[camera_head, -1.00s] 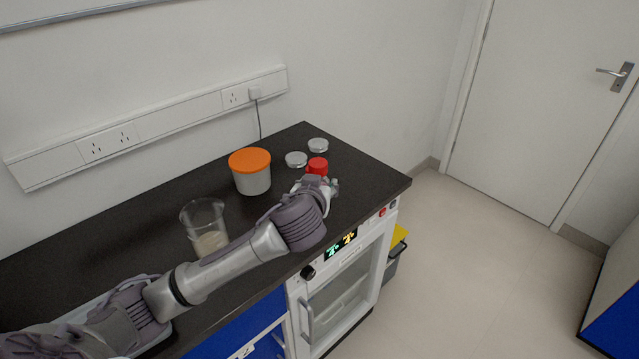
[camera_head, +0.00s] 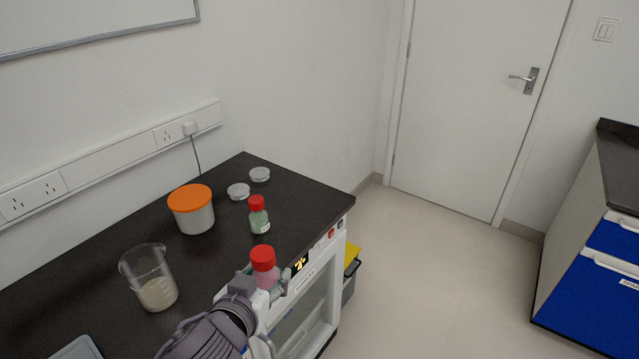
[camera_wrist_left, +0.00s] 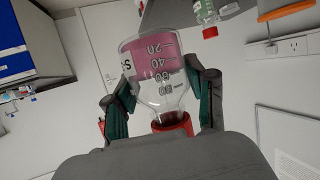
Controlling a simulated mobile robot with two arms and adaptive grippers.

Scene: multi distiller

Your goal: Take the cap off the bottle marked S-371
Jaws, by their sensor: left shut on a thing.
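A clear bottle of pink liquid (camera_head: 267,281) with a red cap (camera_head: 263,257) is held by my left gripper (camera_head: 270,290), at the front edge of the counter in the head view. In the left wrist view the bottle (camera_wrist_left: 152,62) sits between the two fingers of the gripper (camera_wrist_left: 163,88), which are shut on its body. Its red cap (camera_wrist_left: 174,128) is on, partly hidden by the gripper body. A label edge reads "S-"; the rest is hidden. A second bottle, with green liquid (camera_head: 260,222) and a red cap, stands on the counter behind. My right gripper is not in view.
A beaker (camera_head: 152,283) with pale contents and an orange-lidded tub (camera_head: 193,215) stand on the dark counter (camera_head: 105,240). Two grey lids (camera_head: 238,191) (camera_head: 260,174) lie at the back. A white appliance (camera_head: 310,308) is under the front edge. Open floor is to the right.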

